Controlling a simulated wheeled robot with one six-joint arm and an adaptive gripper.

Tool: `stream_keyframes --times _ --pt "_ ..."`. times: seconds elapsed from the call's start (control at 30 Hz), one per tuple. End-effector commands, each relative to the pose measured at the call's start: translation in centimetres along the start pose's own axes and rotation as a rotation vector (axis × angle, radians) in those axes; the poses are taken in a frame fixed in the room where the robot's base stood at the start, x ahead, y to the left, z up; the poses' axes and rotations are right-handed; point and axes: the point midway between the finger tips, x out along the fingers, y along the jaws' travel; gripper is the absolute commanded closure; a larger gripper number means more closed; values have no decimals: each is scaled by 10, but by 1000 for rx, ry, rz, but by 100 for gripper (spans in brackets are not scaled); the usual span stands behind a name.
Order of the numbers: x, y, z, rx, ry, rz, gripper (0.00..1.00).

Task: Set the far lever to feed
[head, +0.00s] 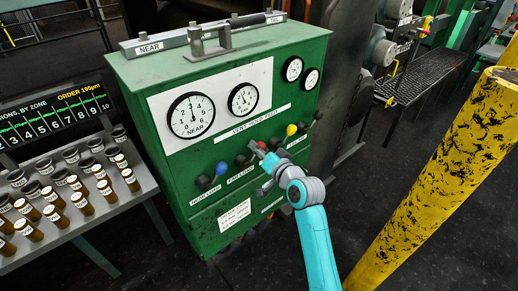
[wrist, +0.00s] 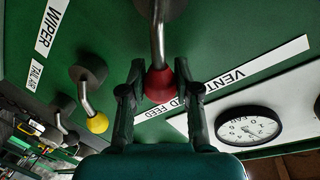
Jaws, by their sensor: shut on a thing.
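The red-knobbed lever (wrist: 158,82) is on the green cabinet's front, between the blue and yellow levers in the head view. My gripper (wrist: 159,77) is shut on its red ball knob, one finger on each side. The gripper (head: 261,151) largely hides this lever in the head view. A white strip (head: 262,125) above the levers reads VENT HOLD FEED. In the wrist view the knob overlaps the HOLD word; which setting the lever stands at is unclear. The label under the lever is partly hidden in the head view.
Neighbouring levers have a blue knob (head: 221,168), a yellow knob (head: 291,130) and a dark knob (head: 318,114). Gauges (head: 191,115) sit above. A yellow post (head: 440,180) stands close on the right. A rack of sample tubes (head: 75,190) stands left.

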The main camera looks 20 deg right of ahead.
Motion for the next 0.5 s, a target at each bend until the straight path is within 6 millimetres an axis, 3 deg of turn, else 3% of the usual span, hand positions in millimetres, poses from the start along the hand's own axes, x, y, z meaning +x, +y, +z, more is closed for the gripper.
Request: stream_keyframes --times 0.17,0.2,0.3,0.5 --pt "0 2 0 1 -1 3 100" --pt "0 2 0 1 -1 3 64" --pt "0 2 0 1 -1 3 42" --pt "0 1 0 0 0 2 42"
